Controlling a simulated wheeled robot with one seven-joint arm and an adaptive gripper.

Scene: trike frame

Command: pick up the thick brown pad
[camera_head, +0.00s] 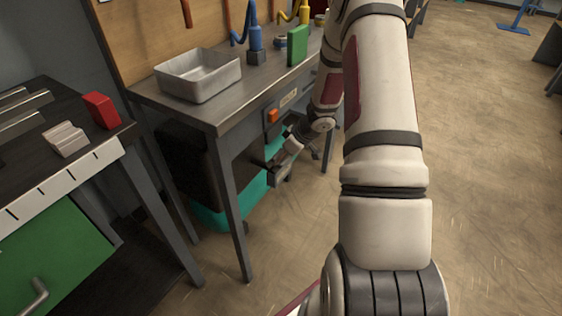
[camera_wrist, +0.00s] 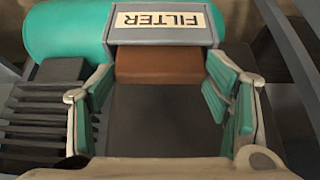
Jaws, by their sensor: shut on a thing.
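The thick brown pad (camera_wrist: 165,66) shows in the wrist view, directly below a grey box with a FILTER label (camera_wrist: 163,22). My gripper (camera_wrist: 162,78) has one teal-padded finger at each side of the pad, and its fingertips are shut on the pad's two ends. The pad appears close against the grey box; I cannot tell whether they touch. In the head view my gripper (camera_head: 274,172) is low beside the workbench, at the teal machine (camera_head: 254,190) under it. The pad cannot be made out there.
The grey workbench (camera_head: 221,118) stands above and left of my gripper, with a leg close by. It carries a metal tray (camera_head: 199,75) and a green block (camera_head: 298,46). A teal cylinder (camera_wrist: 65,32) and dark ribs (camera_wrist: 45,110) lie left of the fingers. Open floor lies right.

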